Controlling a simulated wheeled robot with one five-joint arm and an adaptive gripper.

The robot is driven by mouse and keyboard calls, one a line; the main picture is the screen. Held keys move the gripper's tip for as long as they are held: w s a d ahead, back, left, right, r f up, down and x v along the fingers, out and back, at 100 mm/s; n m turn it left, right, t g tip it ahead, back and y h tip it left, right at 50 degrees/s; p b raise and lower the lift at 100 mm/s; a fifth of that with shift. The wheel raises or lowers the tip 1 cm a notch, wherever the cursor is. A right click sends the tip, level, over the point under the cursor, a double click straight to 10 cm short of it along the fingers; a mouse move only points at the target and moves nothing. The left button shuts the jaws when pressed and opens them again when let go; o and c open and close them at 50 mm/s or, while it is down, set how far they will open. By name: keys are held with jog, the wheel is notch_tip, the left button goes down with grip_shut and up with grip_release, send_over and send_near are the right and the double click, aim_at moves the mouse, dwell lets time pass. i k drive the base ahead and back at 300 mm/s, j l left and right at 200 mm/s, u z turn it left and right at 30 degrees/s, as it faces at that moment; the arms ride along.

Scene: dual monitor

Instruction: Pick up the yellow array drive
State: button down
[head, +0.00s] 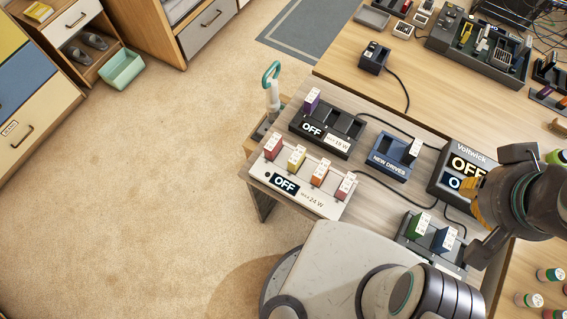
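The yellow array drive (297,157) stands upright in a white rack (268,175) on the near left of the low table. It is the second from the left in a row, between a red drive (274,146) and an orange drive (319,172); another red drive (345,186) is at the right end. The rack's display reads OFF, with a 24 W label. My arm is at the right edge, well apart from the yellow drive.
A black rack (342,142) with a purple drive (312,101) stands behind. A NEW DRIVES dock (387,158), a Voltwick display (463,163) and a dock with green (419,226) and blue (444,240) drives lie right. Carpet (170,150) left is clear.

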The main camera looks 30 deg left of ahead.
aim_at(296, 158)
jog(key=j+u, duration=0.1)
jog(key=u, duration=1.3)
jog(key=k+j, duration=0.05)
